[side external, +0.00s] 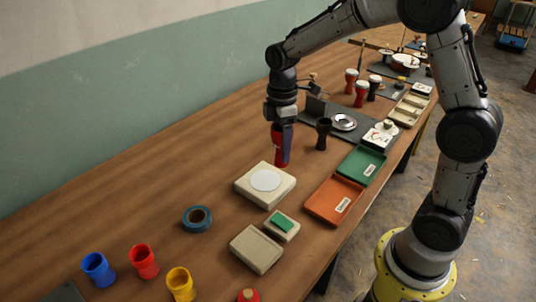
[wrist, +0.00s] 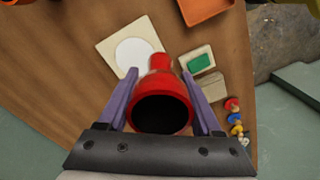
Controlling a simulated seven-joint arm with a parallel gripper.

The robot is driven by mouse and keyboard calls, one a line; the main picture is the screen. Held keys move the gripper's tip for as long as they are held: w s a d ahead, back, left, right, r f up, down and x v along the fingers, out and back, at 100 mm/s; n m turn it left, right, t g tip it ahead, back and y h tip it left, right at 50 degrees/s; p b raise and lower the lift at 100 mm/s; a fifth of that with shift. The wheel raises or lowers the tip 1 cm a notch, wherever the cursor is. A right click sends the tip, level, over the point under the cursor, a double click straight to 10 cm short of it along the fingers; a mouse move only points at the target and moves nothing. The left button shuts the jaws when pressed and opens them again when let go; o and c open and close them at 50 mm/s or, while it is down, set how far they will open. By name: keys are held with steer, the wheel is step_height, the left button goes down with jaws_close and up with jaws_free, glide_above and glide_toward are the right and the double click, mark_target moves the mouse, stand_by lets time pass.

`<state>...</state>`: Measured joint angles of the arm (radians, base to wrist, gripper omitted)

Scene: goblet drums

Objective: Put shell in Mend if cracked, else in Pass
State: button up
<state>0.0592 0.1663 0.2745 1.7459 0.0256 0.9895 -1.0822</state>
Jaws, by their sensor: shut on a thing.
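A red goblet-shaped shell (side external: 280,158) is upright between the fingers of my gripper (side external: 283,140), just behind the white-disc pad in the side view. I cannot tell whether its foot touches the table. In the wrist view the shell (wrist: 163,85) has its wide dark mouth towards the camera, with the purple fingers (wrist: 160,92) shut on its two sides. No crack shows on the visible part; the rest of its wall and its inside are hidden or dark. An orange tray (side external: 320,211) and a green tray (side external: 350,174) stand empty at the right; their labels are too small to read.
A beige pad with a white disc (side external: 265,180), a green-topped box (side external: 283,224) and a plain beige box (side external: 256,249) stand in front. A blue tape ring (side external: 188,222) lies left. A black goblet (side external: 323,134) stands behind right. Several coloured cups stand at the front.

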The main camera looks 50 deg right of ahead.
steer(key=s+d+m, duration=0.3)
steer(key=s+m, duration=0.6)
steer(key=s, duration=1.7)
steer(key=w+d+f, duration=0.2)
steer(key=w+f, duration=0.1)
steer(key=w, duration=0.1)
steer(key=w+d+f, duration=0.1)
steer(key=w+f, duration=0.2)
steer(key=w, duration=0.1)
steer(key=w+d+f, duration=0.2)
steer(key=w+f, duration=0.1)
steer(key=w, duration=0.1)
steer(key=shift+w+d+f, duration=0.2)
steer(key=shift+w+d, duration=0.1)
steer(key=shift+w, duration=0.1)
steer(key=shift+w+f, duration=0.1)
steer(key=shift+f, duration=1.5)
steer(key=shift+f, duration=0.15)
steer(key=o, duration=1.5)
